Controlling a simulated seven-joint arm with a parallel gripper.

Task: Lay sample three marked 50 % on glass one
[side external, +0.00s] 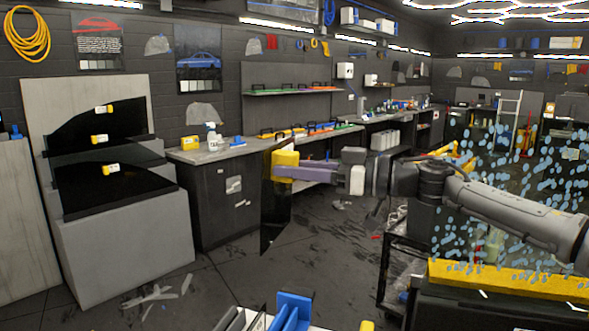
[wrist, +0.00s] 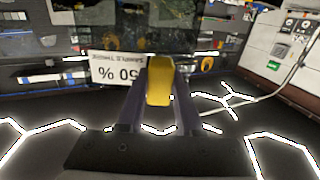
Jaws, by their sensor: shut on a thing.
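My gripper (side external: 284,172) is shut on the yellow handle of a dark, see-through film sample (side external: 273,215). The sample hangs upright in the air, in front of the grey workbench. In the wrist view the yellow handle (wrist: 159,85) sits between my fingers. A white label (wrist: 118,68) on the sample reads "50 %" and "SAMPLE THREE", upside down. A glass pane (side external: 510,185) covered in blue-white drops stands at the right, behind my arm, above a yellow strip. I cannot read any number on it.
A grey rack (side external: 125,240) at the left holds three dark film pieces with yellow, labelled tabs. The grey workbench (side external: 225,190) carries bottles. A black cart (side external: 395,280) stands below my arm. A blue holder (side external: 291,310) is at the bottom edge. The middle floor is mostly clear.

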